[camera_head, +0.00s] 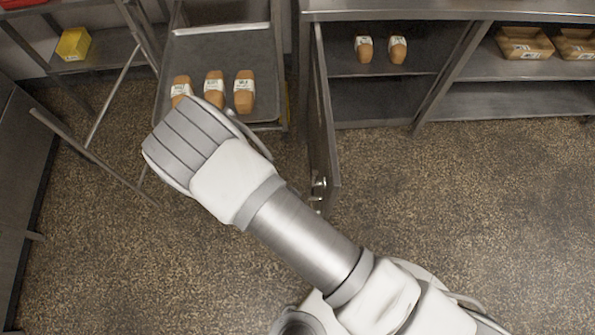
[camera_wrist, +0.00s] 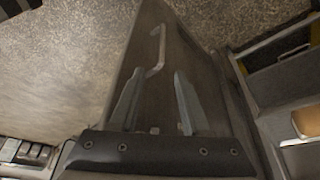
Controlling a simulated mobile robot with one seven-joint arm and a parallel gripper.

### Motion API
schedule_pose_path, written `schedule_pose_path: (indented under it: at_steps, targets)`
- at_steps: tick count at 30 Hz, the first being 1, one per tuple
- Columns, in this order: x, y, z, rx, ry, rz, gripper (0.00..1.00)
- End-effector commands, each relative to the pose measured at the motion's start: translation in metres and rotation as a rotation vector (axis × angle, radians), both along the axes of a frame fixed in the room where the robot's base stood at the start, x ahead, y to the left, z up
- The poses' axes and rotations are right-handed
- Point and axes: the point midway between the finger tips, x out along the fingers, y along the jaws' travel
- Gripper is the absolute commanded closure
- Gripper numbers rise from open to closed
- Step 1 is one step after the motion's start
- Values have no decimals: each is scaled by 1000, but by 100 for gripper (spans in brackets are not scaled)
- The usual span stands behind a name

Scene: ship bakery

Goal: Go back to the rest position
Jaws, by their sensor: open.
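My gripper (camera_wrist: 157,78) shows in the wrist view, with its two fingers apart and nothing between them. A grey metal cabinet door (camera_wrist: 150,28) with a bent handle (camera_wrist: 156,50) lies beyond the fingers; I cannot tell the exact gap. In the head view my arm reaches up and left, its end near the front of a metal tray (camera_head: 222,58). The gripper fingers are hidden there behind the arm. The cabinet door (camera_head: 322,125) also shows there, standing open to the right of my arm's end.
Three labelled loaves (camera_head: 244,92) lie on the tray. Two more loaves (camera_head: 397,50) stand on the cabinet shelf (camera_head: 430,62). Packaged bread (camera_head: 524,43) sits on the right shelf. A yellow box (camera_head: 73,43) is on the left rack. The floor (camera_head: 480,210) at right is clear.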

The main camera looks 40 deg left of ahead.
Motion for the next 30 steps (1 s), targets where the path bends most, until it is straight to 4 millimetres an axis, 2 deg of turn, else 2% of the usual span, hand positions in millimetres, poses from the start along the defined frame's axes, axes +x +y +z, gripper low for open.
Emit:
schedule_pose_path:
  at_steps: [16,20,23,30]
  targets:
    - [0,0,0,0,0,0,53]
    - [3,5,7,12,15,-4,53]
    - [9,16,24,38,49,-12,53]
    - [42,45,97,143,168,-13,53]
